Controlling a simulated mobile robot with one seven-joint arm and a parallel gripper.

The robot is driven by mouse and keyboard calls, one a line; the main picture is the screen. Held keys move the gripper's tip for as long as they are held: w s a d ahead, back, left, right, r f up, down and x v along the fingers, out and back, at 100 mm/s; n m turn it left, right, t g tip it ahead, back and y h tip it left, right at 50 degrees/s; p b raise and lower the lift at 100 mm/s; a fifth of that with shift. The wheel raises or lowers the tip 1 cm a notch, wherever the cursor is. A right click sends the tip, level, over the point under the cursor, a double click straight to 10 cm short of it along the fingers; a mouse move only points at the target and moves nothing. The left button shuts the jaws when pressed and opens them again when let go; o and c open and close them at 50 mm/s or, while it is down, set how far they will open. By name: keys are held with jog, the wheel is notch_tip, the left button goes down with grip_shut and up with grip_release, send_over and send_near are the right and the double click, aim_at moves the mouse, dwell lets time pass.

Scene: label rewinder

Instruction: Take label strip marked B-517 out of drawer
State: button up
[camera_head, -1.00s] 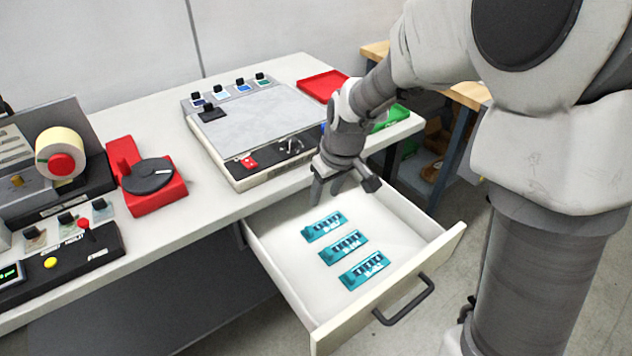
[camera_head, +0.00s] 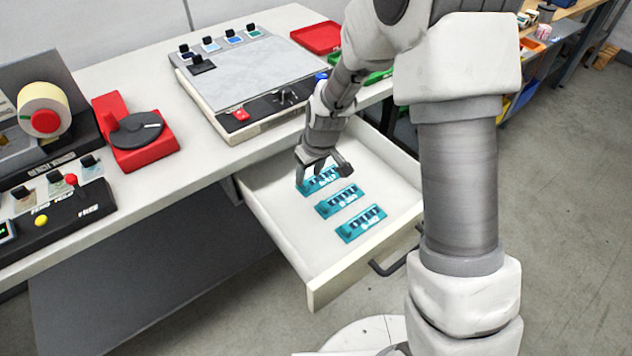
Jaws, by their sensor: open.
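The open drawer (camera_head: 290,240) juts out from under the table's front edge. Three teal label strips lie in it in a slanted row: a far strip (camera_head: 309,187), a middle strip (camera_head: 337,201) and a near strip (camera_head: 361,224). Their printed marks are too small to read, so I cannot tell which is B-517. My gripper (camera_head: 320,185) is open, pointing down over the far strip and hiding part of it. I cannot tell whether the fingers touch it.
The worktable (camera_head: 190,185) carries a flat grey-topped unit (camera_head: 245,75), a red dial device (camera_head: 135,135), a label roll (camera_head: 43,108) and a control panel (camera_head: 60,222). A red tray (camera_head: 318,37) lies at the back.

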aim_at(305, 183)
jog(key=x, duration=0.4)
jog(key=shift+a+f+b, duration=0.2)
jog(key=shift+b, duration=0.1)
jog(key=shift+c, duration=0.2)
grip_shut()
